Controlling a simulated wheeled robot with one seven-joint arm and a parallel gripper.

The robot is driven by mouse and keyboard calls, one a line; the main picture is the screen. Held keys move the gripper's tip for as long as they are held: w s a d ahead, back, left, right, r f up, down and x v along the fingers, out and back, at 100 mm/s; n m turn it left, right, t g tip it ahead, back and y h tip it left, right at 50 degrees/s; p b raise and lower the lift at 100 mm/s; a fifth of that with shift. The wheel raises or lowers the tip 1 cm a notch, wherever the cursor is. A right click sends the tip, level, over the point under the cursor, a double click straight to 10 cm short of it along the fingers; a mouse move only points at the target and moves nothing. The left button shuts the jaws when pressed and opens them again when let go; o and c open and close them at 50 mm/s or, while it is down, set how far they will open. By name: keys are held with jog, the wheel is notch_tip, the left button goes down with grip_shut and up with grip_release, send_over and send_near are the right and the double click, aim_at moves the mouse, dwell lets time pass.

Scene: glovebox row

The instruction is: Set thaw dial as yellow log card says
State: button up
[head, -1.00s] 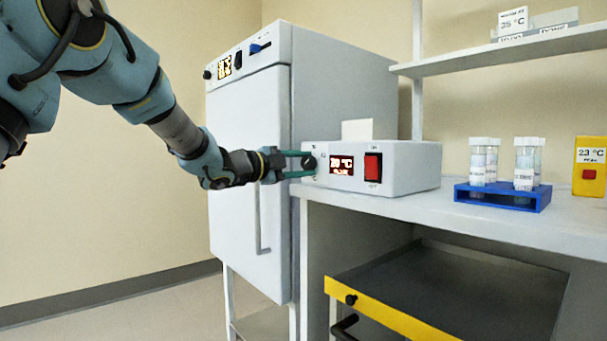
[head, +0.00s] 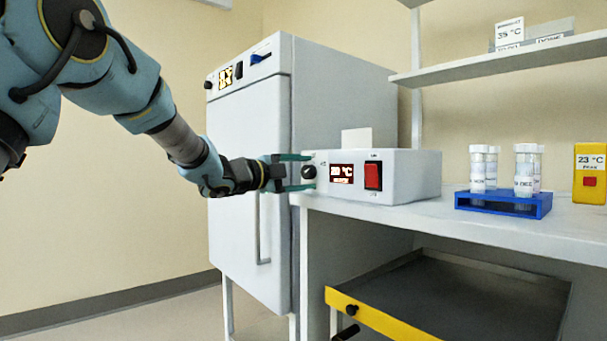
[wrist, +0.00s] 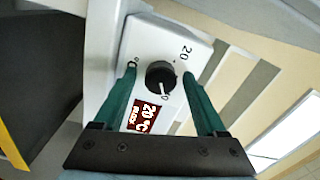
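The thaw unit is a white box (head: 412,172) on the bench, with a black dial (head: 309,172), a red-lit display (head: 342,173) and a red switch (head: 373,176). In the wrist view the display (wrist: 143,115) seems to read 20 °C, and the dial (wrist: 160,75) has a white pointer mark. My gripper (head: 301,172) is open, its green fingers on either side of the dial with gaps; it also shows in the wrist view (wrist: 160,95). A yellow card-like block (head: 590,172) at the far right carries a white label reading 23 °C and a red square.
A blue rack (head: 503,204) with several capped tubes stands on the bench (head: 400,209). A white cabinet (head: 240,165) stands left of it. A shelf (head: 490,64) above holds a 35 °C sign (head: 509,33). A yellow-fronted drawer (head: 390,317) is below.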

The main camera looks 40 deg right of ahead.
jog(key=a, duration=1)
jog(key=shift+w+a+p, duration=0.3)
jog(key=shift+a+p, duration=0.05)
jog(key=shift+a, duration=0.05)
